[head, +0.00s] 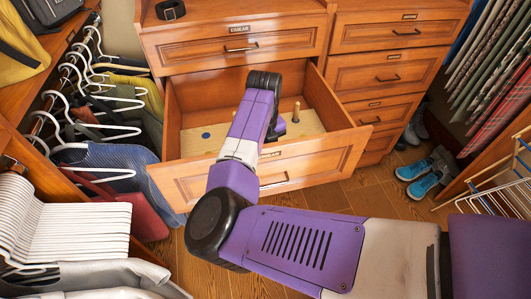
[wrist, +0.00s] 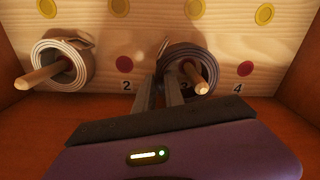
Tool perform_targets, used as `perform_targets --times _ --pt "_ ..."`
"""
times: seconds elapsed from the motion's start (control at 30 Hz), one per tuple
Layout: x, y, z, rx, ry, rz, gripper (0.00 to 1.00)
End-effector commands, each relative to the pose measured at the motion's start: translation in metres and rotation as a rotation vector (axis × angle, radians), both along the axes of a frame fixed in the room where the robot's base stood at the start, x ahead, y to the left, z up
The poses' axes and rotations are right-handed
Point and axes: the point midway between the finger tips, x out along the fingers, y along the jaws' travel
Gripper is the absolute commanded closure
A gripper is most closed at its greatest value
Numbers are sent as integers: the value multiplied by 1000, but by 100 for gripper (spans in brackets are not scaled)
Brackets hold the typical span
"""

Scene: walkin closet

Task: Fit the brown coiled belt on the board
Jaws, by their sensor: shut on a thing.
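The brown coiled belt (wrist: 186,57) is at the wooden board (wrist: 142,62) in the wrist view, dark and seen nearly end-on. A wooden peg (wrist: 200,84) shows in the coil's opening, so the coil appears to be around it. My gripper (wrist: 164,84) is shut on the left side of this coil, and its fingers hide part of it. I cannot tell whether the coil touches the board. In the head view, the board (head: 197,141) lies inside the open drawer, and my arm hides the gripped coil.
A pale coiled belt (wrist: 48,62) sits around another peg (wrist: 42,75) at left. Red and yellow dots and printed numbers mark the board. Drawer walls (head: 172,115) enclose the board. A dark coiled belt (head: 171,10) lies on the dresser top. Hangers (head: 90,105) crowd the left.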

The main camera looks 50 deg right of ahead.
Motion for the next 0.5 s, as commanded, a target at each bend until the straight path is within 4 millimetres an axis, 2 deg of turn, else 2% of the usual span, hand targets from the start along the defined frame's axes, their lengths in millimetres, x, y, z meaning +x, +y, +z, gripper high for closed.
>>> perform_targets --times 0.5 --pt "0 0 -15 -1 0 0 100"
